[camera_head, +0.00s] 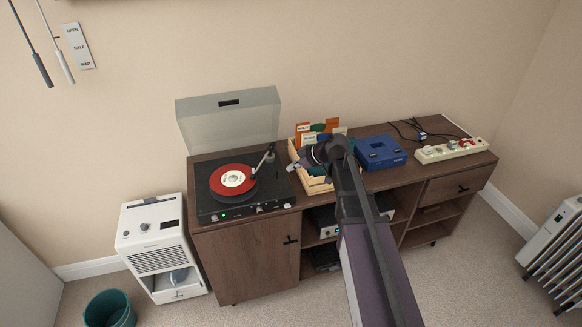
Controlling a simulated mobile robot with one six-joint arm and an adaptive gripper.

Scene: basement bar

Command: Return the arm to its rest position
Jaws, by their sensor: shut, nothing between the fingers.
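My arm (378,262) reaches up from the bottom of the head view, and its dark wrist bends to the left over the wooden crate of records (316,187). My gripper (296,165) is at the crate's left side, to the right of the turntable (238,183). It is small and dark here; its fingers look shut with nothing held. The wrist and gripper hide part of the crate and its sleeves. I cannot tell whether the gripper touches the crate.
The turntable's lid is raised, and a red record (232,180) lies on its platter. On the wooden sideboard (245,258) are a blue box (381,153) and a power strip (451,150). A white dehumidifier (157,246), teal bin (110,309) and radiator (556,245) stand on the floor.

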